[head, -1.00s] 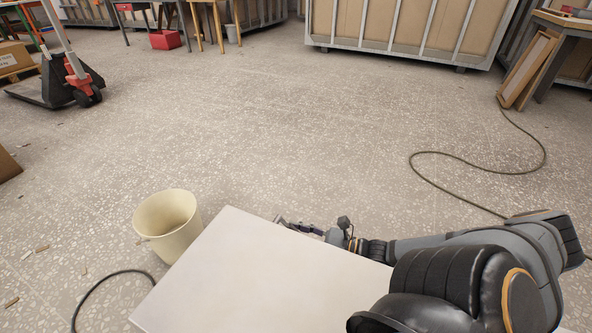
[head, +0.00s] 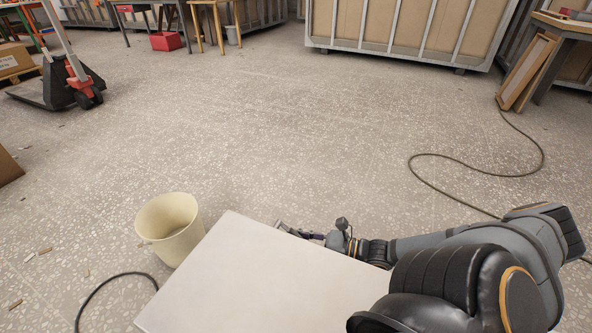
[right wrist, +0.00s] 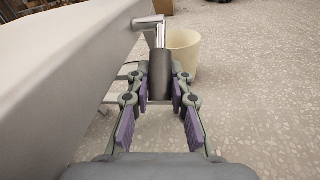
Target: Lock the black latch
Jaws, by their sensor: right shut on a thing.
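The black latch (right wrist: 161,66) shows in the right wrist view as a dark cylindrical grip on a bent bright metal arm (right wrist: 150,21). It sits beside the edge of a pale panel (right wrist: 70,75). My right gripper (right wrist: 160,80), with purple pads, is shut on the black grip, one finger on each side. In the head view my right gripper (head: 296,231) is at the far edge of the same white panel (head: 250,275), which partly hides it. The latch cannot be made out there. My left gripper is not in view.
A cream bucket (head: 172,230) stands on the floor left of the panel and also shows behind the latch in the right wrist view (right wrist: 186,50). Dark cables lie on the floor. A pallet jack (head: 75,80) stands far left. The middle floor is clear.

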